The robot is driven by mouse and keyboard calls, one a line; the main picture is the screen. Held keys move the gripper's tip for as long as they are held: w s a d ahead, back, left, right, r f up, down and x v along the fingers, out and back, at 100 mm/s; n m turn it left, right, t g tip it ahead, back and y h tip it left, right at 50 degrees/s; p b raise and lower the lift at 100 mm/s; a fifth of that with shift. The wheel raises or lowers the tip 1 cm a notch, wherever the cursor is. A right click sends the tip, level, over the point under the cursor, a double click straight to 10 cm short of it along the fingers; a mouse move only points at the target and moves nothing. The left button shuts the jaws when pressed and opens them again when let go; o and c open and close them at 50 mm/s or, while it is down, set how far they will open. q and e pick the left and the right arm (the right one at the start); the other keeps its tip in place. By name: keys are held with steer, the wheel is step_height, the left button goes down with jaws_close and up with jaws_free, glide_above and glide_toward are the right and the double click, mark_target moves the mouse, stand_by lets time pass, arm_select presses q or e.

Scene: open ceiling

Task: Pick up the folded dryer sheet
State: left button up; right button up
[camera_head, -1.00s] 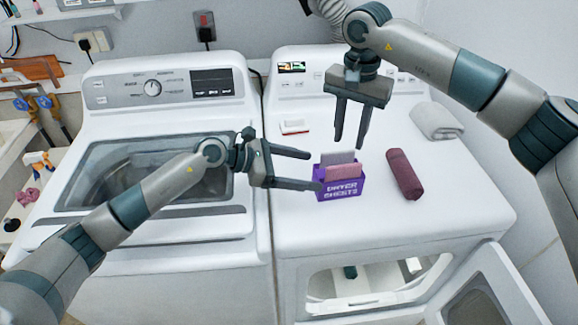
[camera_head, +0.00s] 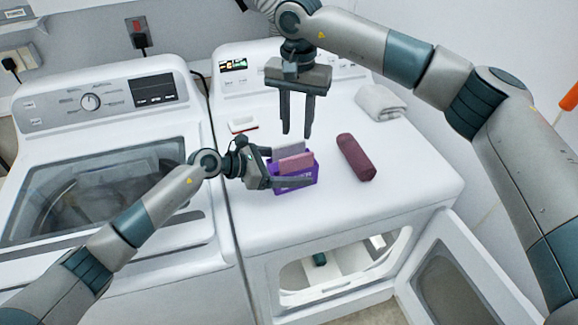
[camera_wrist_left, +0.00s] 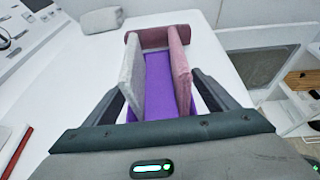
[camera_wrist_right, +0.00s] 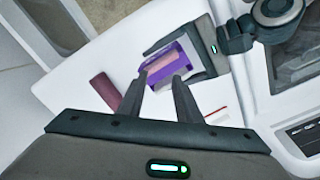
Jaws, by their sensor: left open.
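A purple dryer-sheets box (camera_head: 296,183) stands on the dryer top. A pink folded sheet (camera_head: 297,163) and a grey folded sheet (camera_head: 290,148) stand upright in it. In the left wrist view the grey sheet (camera_wrist_left: 133,82) is on the left and the pink sheet (camera_wrist_left: 180,68) on the right, with a gap between them. My left gripper (camera_head: 292,167) is open around the box, one finger on each side; its far finger is partly hidden. I cannot tell whether the fingers touch anything. My right gripper (camera_head: 296,136) is open and empty, pointing down above and behind the box.
A maroon roll (camera_head: 356,157) lies right of the box. A grey rolled towel (camera_head: 381,102) lies at the back right. A small white and red item (camera_head: 243,122) lies behind the box. The washer (camera_head: 90,190) is at left; the dryer door (camera_head: 455,275) hangs open below.

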mark_target(296, 156)
arm_select(q)
steer(key=c, duration=1.1)
steer(key=shift+c, duration=0.2)
arm_select(e)
steer(key=m, duration=0.3)
steer(key=a+r+m+h, duration=0.1)
steer(key=m, duration=0.5)
steer(key=shift+s+a+r+m+t+h, duration=0.25)
steer(key=shift+s+a+m+t+h, duration=0.05)
steer(key=shift+s+a+m, duration=0.1)
steer(key=shift+f, duration=0.1)
steer(key=shift+w+d+f, duration=0.1)
steer(key=shift+d+f, duration=0.05)
steer(key=shift+f, duration=0.95)
steer(key=shift+w+d+f, duration=0.1)
steer(key=shift+d+f, duration=0.1)
steer(key=shift+f, duration=0.9)
steer(key=shift+w+d+f, duration=0.1)
steer(key=shift+d+f, duration=0.05)
steer(key=shift+f, duration=0.95)
